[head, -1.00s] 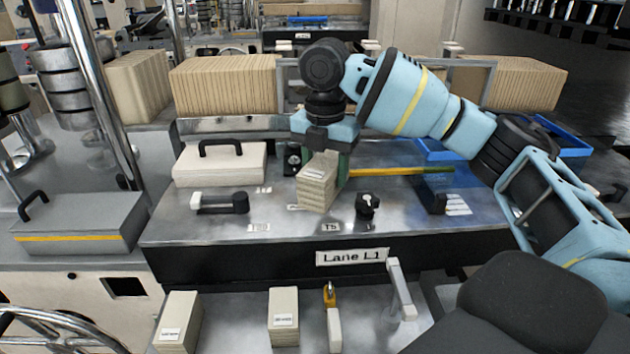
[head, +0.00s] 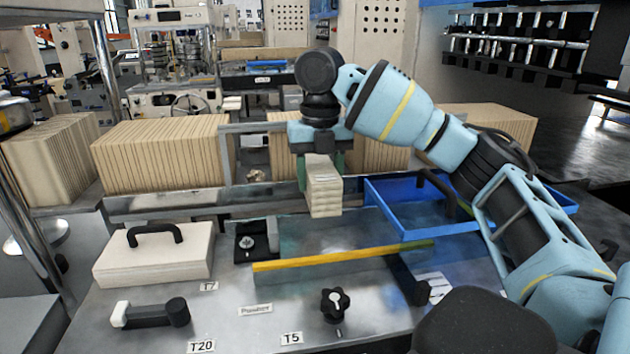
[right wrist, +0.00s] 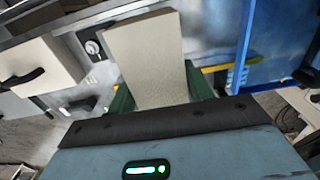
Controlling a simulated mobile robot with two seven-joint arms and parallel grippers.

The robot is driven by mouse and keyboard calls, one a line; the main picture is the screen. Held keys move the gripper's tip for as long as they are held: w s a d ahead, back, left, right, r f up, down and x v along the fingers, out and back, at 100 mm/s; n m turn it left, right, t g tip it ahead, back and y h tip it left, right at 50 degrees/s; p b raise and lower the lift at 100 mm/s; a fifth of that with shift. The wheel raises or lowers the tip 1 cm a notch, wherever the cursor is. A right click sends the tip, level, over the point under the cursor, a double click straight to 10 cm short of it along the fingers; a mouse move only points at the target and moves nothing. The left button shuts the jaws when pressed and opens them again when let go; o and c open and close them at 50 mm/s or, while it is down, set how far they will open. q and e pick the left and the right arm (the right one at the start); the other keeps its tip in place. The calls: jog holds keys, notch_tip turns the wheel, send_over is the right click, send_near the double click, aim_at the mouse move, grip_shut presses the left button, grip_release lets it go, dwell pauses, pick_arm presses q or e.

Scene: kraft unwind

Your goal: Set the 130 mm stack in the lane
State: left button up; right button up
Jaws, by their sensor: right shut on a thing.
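A pale layered stack (head: 324,196) hangs upright from my right gripper (head: 320,170), whose green fingers are shut on its sides. In the head view it appears above the metal deck (head: 240,295), beyond the yellow bar (head: 340,256); its exact height is hard to judge. The right wrist view shows the stack (right wrist: 148,60) between the green fingers (right wrist: 158,95). No label marks the lane in the current frames, so I cannot tell its bounds. My left gripper is not in view.
A white lidded box (head: 150,262) stands left, a blue tray (head: 385,212) right. A black star knob (head: 335,304) and a black lever (head: 150,313) rise from the deck. A row of tan packs (head: 160,155) stands behind.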

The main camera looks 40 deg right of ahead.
jog(key=shift+s+a, duration=0.1)
jog(key=shift+s, duration=0.05)
jog(key=shift+f, duration=6.2)
jog(key=o, duration=1.2)
jog(key=shift+c, duration=0.2)
jog(key=shift+r, duration=3.9)
